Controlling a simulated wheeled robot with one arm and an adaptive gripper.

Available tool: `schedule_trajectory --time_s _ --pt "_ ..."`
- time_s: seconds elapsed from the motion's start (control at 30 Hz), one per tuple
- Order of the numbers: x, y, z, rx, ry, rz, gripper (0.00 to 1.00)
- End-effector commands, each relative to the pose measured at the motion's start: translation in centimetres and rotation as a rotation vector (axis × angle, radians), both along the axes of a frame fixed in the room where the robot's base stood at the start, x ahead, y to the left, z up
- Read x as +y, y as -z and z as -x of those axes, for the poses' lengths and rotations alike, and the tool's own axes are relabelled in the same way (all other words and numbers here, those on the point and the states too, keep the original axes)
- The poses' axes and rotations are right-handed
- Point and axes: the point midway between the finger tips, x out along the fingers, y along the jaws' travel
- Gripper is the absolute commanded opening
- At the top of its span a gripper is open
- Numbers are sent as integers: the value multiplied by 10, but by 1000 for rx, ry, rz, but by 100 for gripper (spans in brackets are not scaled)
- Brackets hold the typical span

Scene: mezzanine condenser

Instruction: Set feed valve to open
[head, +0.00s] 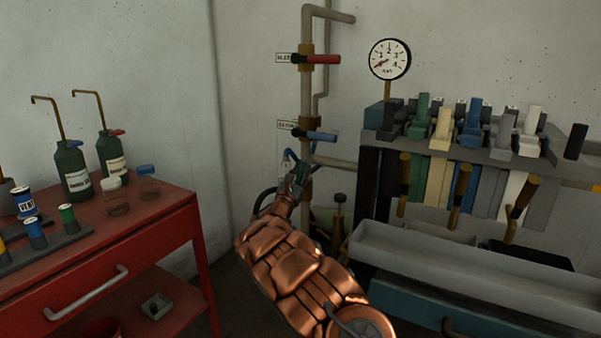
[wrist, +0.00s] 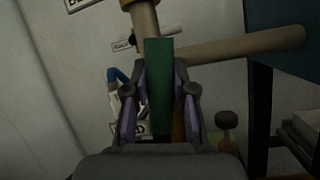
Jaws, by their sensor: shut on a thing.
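A green lever handle (wrist: 159,85) stands between my fingers in the wrist view, on the lower part of the pipework. My gripper (wrist: 160,105) is shut on it, with one finger on each side. In the head view my gripper (head: 293,183) is low on the pipe, below the blue-handled valve, and a little green (head: 304,172) shows there. A white label (wrist: 130,128), partly hidden by the left finger, ends in letters like "ED". The valve body is hidden behind my gripper. I cannot tell the handle's exact angle to its pipe.
Valves with a red handle (head: 322,59) and a blue handle (head: 321,136) sit higher on the pipe (head: 306,95). A side pipe (wrist: 240,43) runs right. A red cart (head: 150,212) with bottles stands left; a grey tool rack (head: 480,153) and trough (head: 450,262) stand right.

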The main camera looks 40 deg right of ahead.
Motion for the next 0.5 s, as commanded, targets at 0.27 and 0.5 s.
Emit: schedule_trajectory --time_s 0.27,0.5 --pt "5 0 0 51 -4 20 0" --pt "8 0 -2 54 -7 20 0"
